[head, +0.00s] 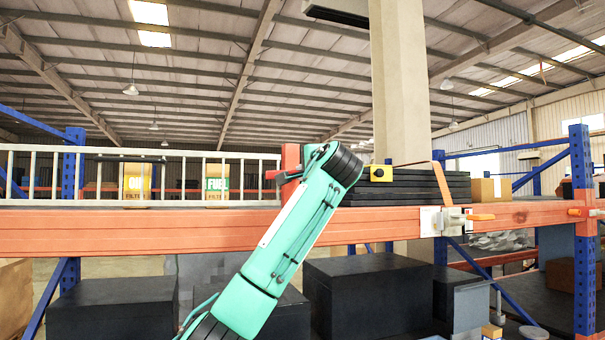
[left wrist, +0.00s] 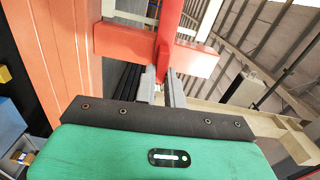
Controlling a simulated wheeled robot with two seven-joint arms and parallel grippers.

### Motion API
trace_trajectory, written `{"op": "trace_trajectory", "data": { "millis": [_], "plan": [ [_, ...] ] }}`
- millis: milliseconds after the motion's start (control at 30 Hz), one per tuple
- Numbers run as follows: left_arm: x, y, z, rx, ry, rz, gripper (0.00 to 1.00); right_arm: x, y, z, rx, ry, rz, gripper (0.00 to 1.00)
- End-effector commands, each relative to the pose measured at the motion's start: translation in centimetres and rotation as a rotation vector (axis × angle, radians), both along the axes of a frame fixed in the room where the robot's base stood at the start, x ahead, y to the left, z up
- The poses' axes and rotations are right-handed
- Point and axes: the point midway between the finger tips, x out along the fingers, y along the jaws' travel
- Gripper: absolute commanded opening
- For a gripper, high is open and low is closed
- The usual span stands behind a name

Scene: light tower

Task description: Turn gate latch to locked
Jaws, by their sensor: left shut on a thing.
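The gate latch is a red lever (left wrist: 168,28) at the orange-red gate post (left wrist: 202,62) in the left wrist view. In the head view the post (head: 291,156) stands at the right end of the white gate, and a dark red part of the latch (head: 287,177) shows beside it. My left gripper (left wrist: 163,76) has its two grey fingers shut on the lever. In the head view my green arm and dark wrist hide the fingers and part of the latch. I cannot read the latch's exact angle. My right gripper is in neither view.
The white barred gate (head: 100,176) stands above the long orange shelf beam (head: 130,232). Black stacked slabs (head: 415,190) and a yellow box (head: 381,173) lie right of my wrist. Dark crates (head: 365,295) sit below the beam.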

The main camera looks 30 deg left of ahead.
Motion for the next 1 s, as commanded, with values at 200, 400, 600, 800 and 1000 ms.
{"op": "trace_trajectory", "data": {
  "millis": [200, 400, 600, 800, 1000],
  "plan": [
    [0.04, -0.13, -0.07, 0.042, 0.048, -0.003, 0.00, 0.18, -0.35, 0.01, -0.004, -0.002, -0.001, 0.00],
    [0.05, -0.12, -0.11, 0.054, 0.063, -0.003, 0.00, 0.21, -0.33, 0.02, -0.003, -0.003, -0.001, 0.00],
    [0.06, -0.12, -0.14, 0.055, 0.064, -0.003, 0.00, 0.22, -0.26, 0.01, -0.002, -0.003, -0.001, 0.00],
    [0.06, -0.12, -0.16, 0.054, 0.064, -0.003, 0.24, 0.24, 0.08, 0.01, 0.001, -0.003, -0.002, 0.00],
    [0.04, -0.06, -0.15, 0.053, 0.064, -0.001, 0.33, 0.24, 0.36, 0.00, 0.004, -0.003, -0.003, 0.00]
  ]
}}
